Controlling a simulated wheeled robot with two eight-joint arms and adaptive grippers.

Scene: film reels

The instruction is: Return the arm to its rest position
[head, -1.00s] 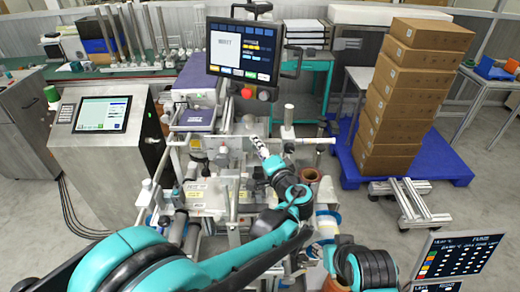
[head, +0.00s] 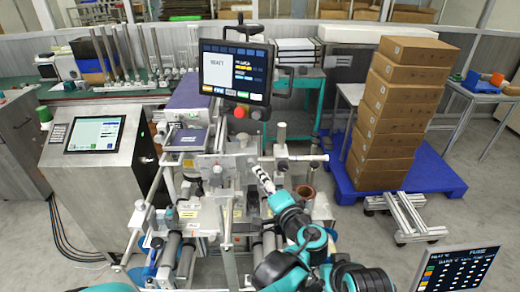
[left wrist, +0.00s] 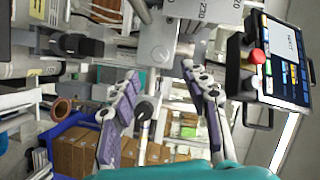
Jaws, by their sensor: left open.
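My left arm, teal and black, rises from the bottom middle of the head view. Its left gripper (head: 263,180) shows as small white-and-black fingers in front of the machine's metal plates (head: 214,168). In the left wrist view the two purple-padded fingers (left wrist: 160,78) stand wide apart with nothing between them. Behind the gap are a metal block and machine parts; whether the fingers touch anything there I cannot tell, but no contact shows. More teal and black arm joints of mine show at the lower right of the head view. My right gripper is not seen.
The machine's monitor (head: 236,72) stands above the gripper. A steel control cabinet (head: 97,175) is at left. Brown cartons (head: 387,130) are stacked on a blue pallet (head: 437,177) at right. A brown roll (head: 304,193) sits just right of the gripper.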

